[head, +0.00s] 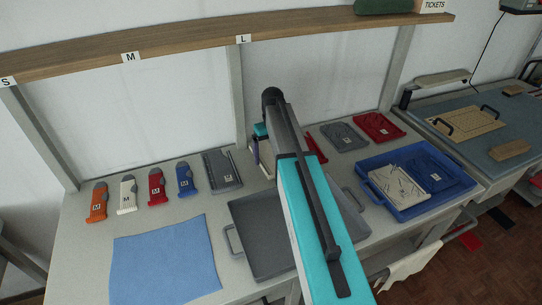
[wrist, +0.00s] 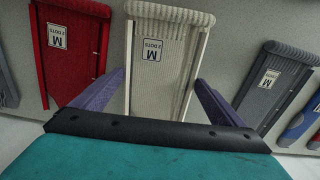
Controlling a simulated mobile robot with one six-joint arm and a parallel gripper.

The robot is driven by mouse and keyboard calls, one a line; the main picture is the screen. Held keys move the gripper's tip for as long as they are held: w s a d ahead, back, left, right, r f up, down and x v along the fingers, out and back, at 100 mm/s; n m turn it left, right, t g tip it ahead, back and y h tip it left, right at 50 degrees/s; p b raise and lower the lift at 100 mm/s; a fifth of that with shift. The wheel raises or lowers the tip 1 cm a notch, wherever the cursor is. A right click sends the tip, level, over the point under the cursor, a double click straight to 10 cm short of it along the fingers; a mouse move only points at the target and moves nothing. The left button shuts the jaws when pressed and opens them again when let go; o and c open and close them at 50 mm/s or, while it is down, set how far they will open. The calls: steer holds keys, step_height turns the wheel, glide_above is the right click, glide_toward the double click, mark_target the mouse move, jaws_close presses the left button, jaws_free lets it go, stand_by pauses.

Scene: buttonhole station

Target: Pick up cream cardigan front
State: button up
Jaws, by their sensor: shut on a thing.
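The cream cardigan front (wrist: 160,55) is a ribbed cream piece with an "M 2 DOTS" label, in the middle of the wrist view. My gripper (wrist: 160,88) has its purple fingers shut on it, one at each long side. It appears to be at or close to the table surface; I cannot tell whether it is lifted. In the head view my gripper (head: 258,148) is at the back of the table, and my arm hides most of the piece.
A red front (wrist: 72,50) and a grey front (wrist: 275,85) flank it closely. A grey tray (head: 250,220) lies under my arm. A blue tray (head: 385,208) with cream and blue pieces stands right. A shelf (head: 190,50) runs above the back. Several fronts and a blue cloth (head: 165,258) lie left.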

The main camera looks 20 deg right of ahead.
steer(key=shift+s+d+r+b, duration=0.15)
steer(key=shift+d+r+b, duration=0.15)
steer(key=shift+d+r, duration=0.2)
steer(key=s+d+r+b, duration=0.3)
steer(key=s+d+r, duration=0.2)
steer(key=d, duration=0.6)
steer(key=shift+d+r, duration=0.35)
steer(key=shift+r, duration=0.5)
